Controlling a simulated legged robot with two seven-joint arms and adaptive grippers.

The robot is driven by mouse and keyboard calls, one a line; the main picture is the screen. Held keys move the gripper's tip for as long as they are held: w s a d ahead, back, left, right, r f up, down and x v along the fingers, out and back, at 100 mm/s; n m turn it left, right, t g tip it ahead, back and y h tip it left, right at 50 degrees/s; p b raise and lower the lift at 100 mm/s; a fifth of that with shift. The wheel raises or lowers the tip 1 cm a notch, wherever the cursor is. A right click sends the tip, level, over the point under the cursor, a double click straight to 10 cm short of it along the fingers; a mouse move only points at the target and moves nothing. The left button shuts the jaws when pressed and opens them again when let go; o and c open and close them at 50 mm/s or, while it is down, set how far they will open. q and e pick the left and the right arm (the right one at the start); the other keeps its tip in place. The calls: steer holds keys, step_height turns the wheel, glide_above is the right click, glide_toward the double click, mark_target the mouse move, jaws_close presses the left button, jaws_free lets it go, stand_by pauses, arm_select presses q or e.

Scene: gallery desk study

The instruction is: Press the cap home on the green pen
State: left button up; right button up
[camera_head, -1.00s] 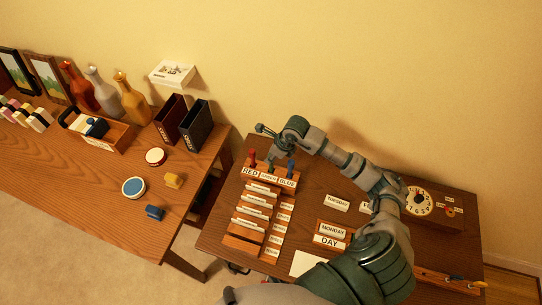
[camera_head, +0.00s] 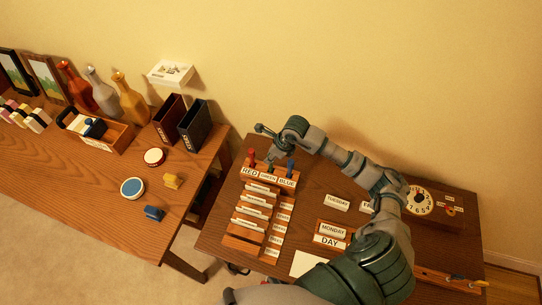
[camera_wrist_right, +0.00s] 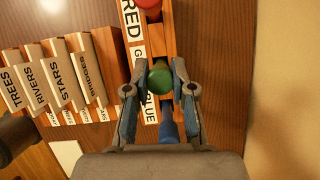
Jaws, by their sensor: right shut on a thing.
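The green pen's rounded green top (camera_wrist_right: 160,77) shows between the fingertips of my right gripper (camera_wrist_right: 160,90) in the right wrist view. That gripper is shut on it, over the middle slot of the wooden pen holder (camera_head: 270,178). In the head view the right gripper (camera_head: 270,160) hides most of the green pen. I cannot tell cap from barrel or see whether a gap is between them. The red pen (camera_head: 251,156) and blue pen (camera_head: 290,166) stand on either side in the holder, behind RED and BLUE labels. My left gripper is not in view.
A rack of labelled cards (camera_head: 254,207) stands just in front of the pen holder. Day signs (camera_head: 332,229) and a dial box (camera_head: 440,205) lie to the right. A second desk (camera_head: 100,165) with bottles and boxes is at left.

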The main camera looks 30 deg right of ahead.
steer(key=o, duration=1.3)
steer(key=shift+r, duration=0.15)
steer(key=shift+r+p, duration=2.15)
steer(key=shift+r, duration=1.25)
steer(key=shift+c, duration=0.2)
jaws_close()
